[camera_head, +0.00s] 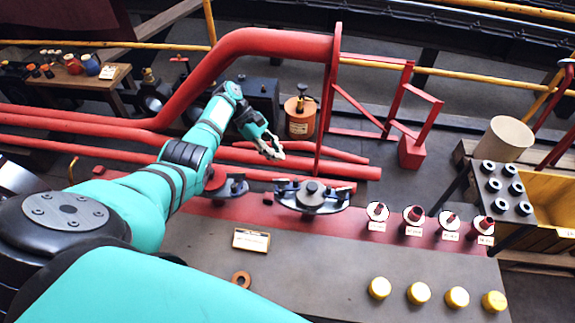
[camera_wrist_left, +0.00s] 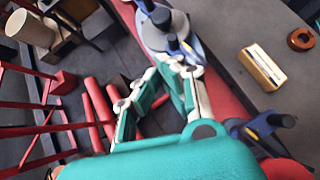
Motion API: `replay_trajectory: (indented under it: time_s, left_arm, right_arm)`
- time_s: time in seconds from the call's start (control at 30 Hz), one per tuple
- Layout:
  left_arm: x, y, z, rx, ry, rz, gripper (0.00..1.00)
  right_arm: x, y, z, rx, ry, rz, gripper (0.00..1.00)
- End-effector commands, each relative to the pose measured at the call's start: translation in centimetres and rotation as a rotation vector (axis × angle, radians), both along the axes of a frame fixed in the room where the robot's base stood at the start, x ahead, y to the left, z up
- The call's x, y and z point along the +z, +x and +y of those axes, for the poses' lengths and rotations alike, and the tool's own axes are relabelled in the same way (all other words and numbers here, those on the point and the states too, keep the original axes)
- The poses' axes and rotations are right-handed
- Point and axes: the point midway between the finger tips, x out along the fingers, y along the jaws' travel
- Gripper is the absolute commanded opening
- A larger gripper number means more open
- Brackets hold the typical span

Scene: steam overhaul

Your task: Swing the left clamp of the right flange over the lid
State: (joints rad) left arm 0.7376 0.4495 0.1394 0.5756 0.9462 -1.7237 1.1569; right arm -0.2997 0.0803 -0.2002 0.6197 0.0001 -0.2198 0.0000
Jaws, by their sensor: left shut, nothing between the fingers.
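The right flange (camera_head: 312,205) stands on the red strip of the bench, with a round grey lid and dark central knob (camera_head: 312,187). Its left clamp (camera_head: 284,187) is a dark and blue piece at the left rim; I cannot tell whether it reaches over the lid. The right clamp (camera_head: 343,193) sits at the opposite rim. My left gripper (camera_head: 272,150) is shut and empty, above and behind the flange's left side. In the left wrist view its fingers (camera_wrist_left: 174,68) appear just below the left clamp (camera_wrist_left: 174,44) and flange (camera_wrist_left: 182,27), contact unclear. My right gripper is not in view.
The left flange (camera_head: 235,187) is partly hidden by my left arm. A label plate (camera_head: 251,240) and copper ring (camera_head: 241,279) lie in front. Several labelled red-topped fittings (camera_head: 414,215) and yellow caps (camera_head: 419,293) stand to the right. Red pipes (camera_head: 270,43) run behind.

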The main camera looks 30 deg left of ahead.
Motion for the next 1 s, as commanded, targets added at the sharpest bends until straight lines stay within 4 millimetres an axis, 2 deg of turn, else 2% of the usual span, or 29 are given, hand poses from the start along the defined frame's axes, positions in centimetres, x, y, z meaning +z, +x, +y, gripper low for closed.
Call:
replay_trajectory:
  time_s: [0.1,0.3,1.0]
  left_arm:
    - [1.5,0.0,1.5,0.001,0.001,-0.001,0.00]
    - [2.7,-0.1,2.6,0.000,-0.001,0.000,0.00]
    - [2.7,-0.2,2.7,0.000,-0.001,0.001,0.00]
  right_arm:
    - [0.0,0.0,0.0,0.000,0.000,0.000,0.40]
    - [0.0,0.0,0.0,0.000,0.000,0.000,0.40]
    - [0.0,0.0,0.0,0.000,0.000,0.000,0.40]
